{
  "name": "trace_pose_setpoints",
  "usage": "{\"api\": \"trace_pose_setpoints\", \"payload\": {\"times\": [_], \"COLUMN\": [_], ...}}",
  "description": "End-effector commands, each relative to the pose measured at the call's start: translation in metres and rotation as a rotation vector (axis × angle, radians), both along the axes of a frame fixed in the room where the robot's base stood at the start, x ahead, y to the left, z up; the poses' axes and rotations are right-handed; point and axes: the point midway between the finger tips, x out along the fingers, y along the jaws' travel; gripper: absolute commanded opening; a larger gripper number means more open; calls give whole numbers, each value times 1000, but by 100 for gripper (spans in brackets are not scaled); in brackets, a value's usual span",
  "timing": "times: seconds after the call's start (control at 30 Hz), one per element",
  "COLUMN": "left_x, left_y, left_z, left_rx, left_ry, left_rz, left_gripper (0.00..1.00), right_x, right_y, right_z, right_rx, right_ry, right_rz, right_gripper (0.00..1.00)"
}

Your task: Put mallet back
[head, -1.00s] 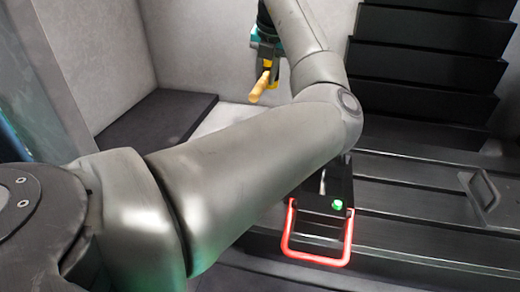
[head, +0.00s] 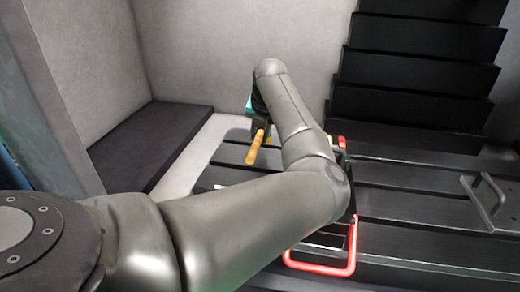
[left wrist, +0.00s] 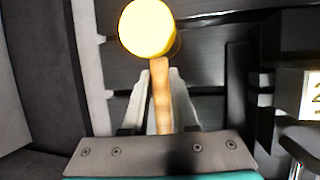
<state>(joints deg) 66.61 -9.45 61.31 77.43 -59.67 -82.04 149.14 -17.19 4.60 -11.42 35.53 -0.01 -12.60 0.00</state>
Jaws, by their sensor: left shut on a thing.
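My left gripper (left wrist: 158,100) is shut on the mallet's wooden handle. The mallet's round yellow head (left wrist: 147,28) stands out beyond the fingertips in the left wrist view. In the head view the end of the light wooden handle (head: 255,148) pokes out below my left gripper (head: 264,126), which is partly hidden by my own arm. The mallet's head is hidden there. The mallet is above or near the dark slatted surface (head: 400,205); I cannot tell whether it touches. My right gripper is not in view.
A red looped frame (head: 322,269) stands near the front, partly behind my arm. A grey bar handle (head: 484,200) is at the right. Black stepped panels (head: 415,75) rise at the back. A dark ledge (head: 150,145) lies left. A pale marked box (left wrist: 305,92) is at the wrist view's right.

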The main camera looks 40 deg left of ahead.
Motion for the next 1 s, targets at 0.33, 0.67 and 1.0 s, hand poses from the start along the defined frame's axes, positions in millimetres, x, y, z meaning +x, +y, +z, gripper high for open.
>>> {"api": "trace_pose_setpoints", "payload": {"times": [0.33,0.67,1.0], "left_x": [0,0,0], "left_y": [0,0,0], "left_z": [-40,-43,-46], "left_rx": [1,2,0], "left_ry": [-2,-3,1], "left_rz": [0,1,0], "left_gripper": [0,0,56], "right_x": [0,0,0], "right_y": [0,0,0], "right_z": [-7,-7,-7], "right_rx": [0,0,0], "right_ry": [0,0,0], "right_rz": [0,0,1], "right_gripper": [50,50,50]}}
